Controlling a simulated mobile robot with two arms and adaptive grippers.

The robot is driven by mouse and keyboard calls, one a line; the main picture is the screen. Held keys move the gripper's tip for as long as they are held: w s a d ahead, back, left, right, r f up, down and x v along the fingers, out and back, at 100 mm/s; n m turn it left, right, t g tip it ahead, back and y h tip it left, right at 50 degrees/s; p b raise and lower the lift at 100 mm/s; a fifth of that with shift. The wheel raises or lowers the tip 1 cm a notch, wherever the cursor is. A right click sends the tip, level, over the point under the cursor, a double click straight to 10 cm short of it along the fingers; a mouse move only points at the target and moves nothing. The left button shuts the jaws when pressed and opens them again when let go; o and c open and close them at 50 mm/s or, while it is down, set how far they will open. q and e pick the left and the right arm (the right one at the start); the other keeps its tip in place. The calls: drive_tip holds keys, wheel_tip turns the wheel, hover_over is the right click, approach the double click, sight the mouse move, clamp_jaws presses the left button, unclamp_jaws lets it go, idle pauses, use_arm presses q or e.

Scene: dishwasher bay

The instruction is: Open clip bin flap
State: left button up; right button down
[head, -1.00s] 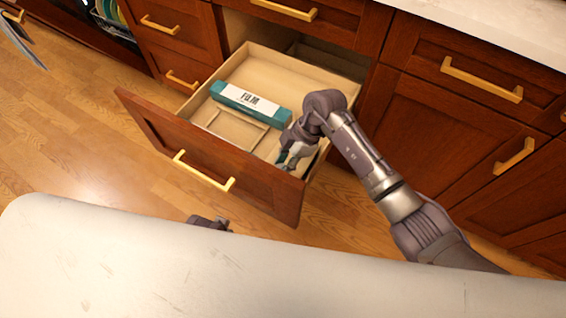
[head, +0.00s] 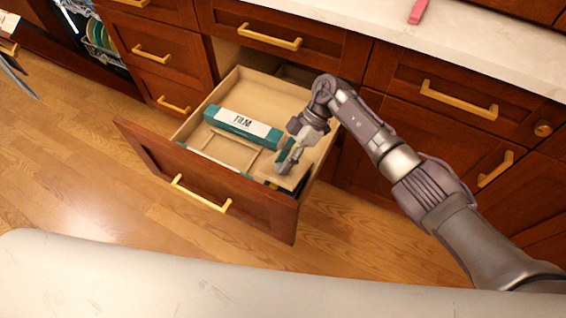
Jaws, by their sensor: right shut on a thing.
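The open drawer (head: 205,197) holds a clip bin at its front right corner. A light wooden flap (head: 292,180) sits there, and it looks raised and tilted, with dark space and some yellow beneath its left edge. My right gripper (head: 284,164) reaches down into the drawer at this corner. Its jaws are shut at the flap's upper left side, with the fingers covering part of the flap. My left gripper is out of view.
A teal and white film box (head: 243,124) lies across the drawer's back, left of my right gripper. Wooden dividers split the drawer floor. A red object (head: 418,11) lies on the counter (head: 470,42). A dishwasher with plates (head: 98,38) stands far left.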

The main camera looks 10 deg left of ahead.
drive_tip(key=shift+w+r, duration=0.1)
drive_tip(key=shift+r, duration=0.1)
drive_tip(key=c, duration=0.9)
unclamp_jaws()
drive_tip(key=shift+o, duration=0.2)
drive_tip(key=shift+d, duration=0.1)
drive_tip(key=v, duration=0.7)
drive_tip(key=shift+w+r, duration=0.1)
